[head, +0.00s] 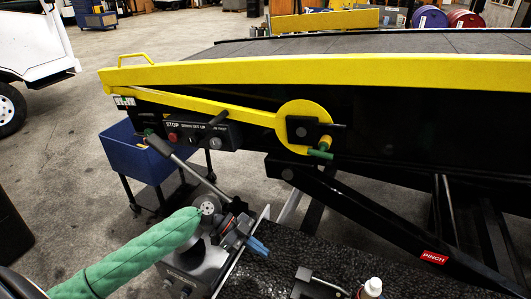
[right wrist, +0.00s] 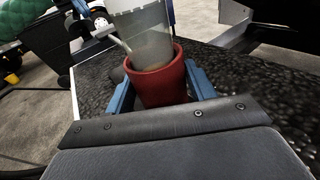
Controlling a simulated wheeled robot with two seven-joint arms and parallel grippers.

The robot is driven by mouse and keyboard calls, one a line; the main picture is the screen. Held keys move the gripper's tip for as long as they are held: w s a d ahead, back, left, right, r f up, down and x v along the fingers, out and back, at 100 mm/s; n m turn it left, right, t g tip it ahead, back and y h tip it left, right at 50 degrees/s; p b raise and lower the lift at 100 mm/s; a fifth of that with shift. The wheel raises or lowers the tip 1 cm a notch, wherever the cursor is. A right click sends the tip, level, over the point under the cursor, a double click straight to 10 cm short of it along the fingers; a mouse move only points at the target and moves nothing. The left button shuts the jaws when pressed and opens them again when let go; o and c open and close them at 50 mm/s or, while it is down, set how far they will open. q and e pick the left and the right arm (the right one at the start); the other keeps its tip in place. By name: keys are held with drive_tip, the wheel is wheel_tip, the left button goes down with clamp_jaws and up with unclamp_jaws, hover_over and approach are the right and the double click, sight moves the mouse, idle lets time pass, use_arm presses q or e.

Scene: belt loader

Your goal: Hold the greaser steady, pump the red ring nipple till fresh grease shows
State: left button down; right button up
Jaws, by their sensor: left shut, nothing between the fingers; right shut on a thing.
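In the right wrist view my right gripper (right wrist: 158,78) is shut on what looks like the greaser (right wrist: 158,88), its blue fingers on either side of the red sleeve. A grey see-through barrel rises from the sleeve, with a thin rod beside it. In the head view my left gripper (head: 258,246) is shut and empty, its blue fingers together above the dark speckled top. A lever (head: 181,163) with a dark handle and grey rod slants up behind it. I cannot make out the red ring nipple. Green and yellow fittings (head: 321,152) show at the yellow disc.
The belt loader (head: 400,73) with its yellow rail fills the back. Its control panel (head: 190,133) faces me. A blue cart (head: 132,155) stands at the left.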

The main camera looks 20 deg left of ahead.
use_arm(q)
drive_tip(key=shift+w+d, duration=0.25)
use_arm(e)
drive_tip(key=o, duration=0.9)
drive_tip(key=v, duration=1.2)
